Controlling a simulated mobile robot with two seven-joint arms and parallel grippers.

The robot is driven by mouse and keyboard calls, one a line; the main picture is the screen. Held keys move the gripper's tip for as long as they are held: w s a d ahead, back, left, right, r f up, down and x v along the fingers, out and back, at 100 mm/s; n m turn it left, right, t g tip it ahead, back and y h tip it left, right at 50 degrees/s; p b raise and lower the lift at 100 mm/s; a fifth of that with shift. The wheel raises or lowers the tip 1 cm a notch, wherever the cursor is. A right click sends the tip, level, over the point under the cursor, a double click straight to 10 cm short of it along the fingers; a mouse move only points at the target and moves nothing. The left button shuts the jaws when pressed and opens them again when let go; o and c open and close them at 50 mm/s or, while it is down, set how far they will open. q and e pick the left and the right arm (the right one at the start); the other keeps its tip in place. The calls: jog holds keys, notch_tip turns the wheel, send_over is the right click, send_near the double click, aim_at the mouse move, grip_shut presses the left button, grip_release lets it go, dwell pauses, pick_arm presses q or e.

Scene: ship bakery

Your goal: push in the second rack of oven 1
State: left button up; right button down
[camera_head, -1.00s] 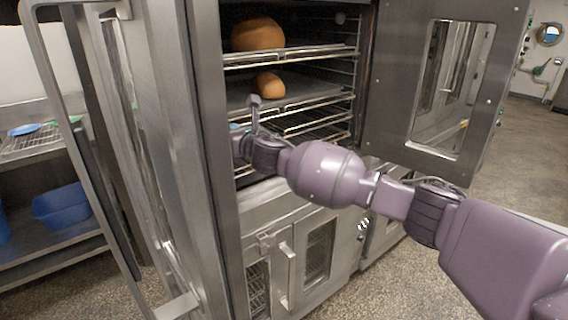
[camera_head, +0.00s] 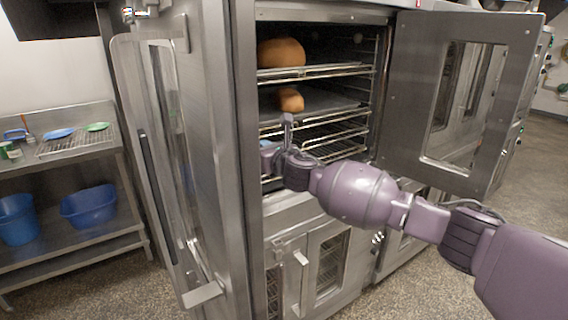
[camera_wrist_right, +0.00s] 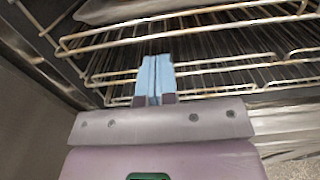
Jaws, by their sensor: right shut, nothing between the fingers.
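Oven 1 (camera_head: 238,150) stands with both doors open. Its top rack (camera_head: 320,72) holds a large brown loaf (camera_head: 281,52). Below it, the second rack (camera_head: 345,108) carries a tray with a smaller loaf (camera_head: 290,98). Lower wire racks (camera_head: 335,142) are empty where visible. My right gripper (camera_head: 268,146) is at the oven's left front, below the second rack's front edge. In the wrist view its light-blue fingers (camera_wrist_right: 155,80) are shut and empty, pointing at wire racks (camera_wrist_right: 210,72). Whether they touch a wire is unclear. My left gripper is out of view.
The windowed right door (camera_head: 400,100) and the left door (camera_head: 165,150) flank the opening. A lower oven with closed doors (camera_head: 328,265) sits beneath. A steel shelf unit (camera_head: 50,185) with blue tubs (camera_head: 90,206) stands left. Floor is clear at right.

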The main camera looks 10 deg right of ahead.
jog(key=s+r+m+y, duration=0.1)
jog(key=s+m+y, duration=0.2)
jog(key=s+m, duration=0.9)
jog(key=s+d+f+m+g+h, duration=0.1)
jog(key=s+d+f+m+h, duration=0.1)
jog(key=s+d+f+m, duration=0.4)
jog(key=s+d+f+m+h, duration=0.1)
jog(key=s+f+m+h, duration=0.2)
jog(key=s+f+m, duration=0.6)
jog(key=s+d+f+m+g+h, duration=0.15)
jog(key=s+d+f+m, duration=0.25)
jog(key=f+m, duration=0.7)
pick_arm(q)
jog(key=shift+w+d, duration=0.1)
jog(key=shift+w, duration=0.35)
pick_arm(e)
jog(key=s+d+f+m+g+h, duration=0.1)
jog(key=s+d+f+g+h, duration=0.1)
jog(key=s+f, duration=1)
jog(key=s+d+h, duration=0.1)
jog(key=s+d, duration=0.1)
jog(key=s, duration=0.1)
jog(key=shift+f+g, duration=0.25)
jog(key=shift+g, duration=0.1)
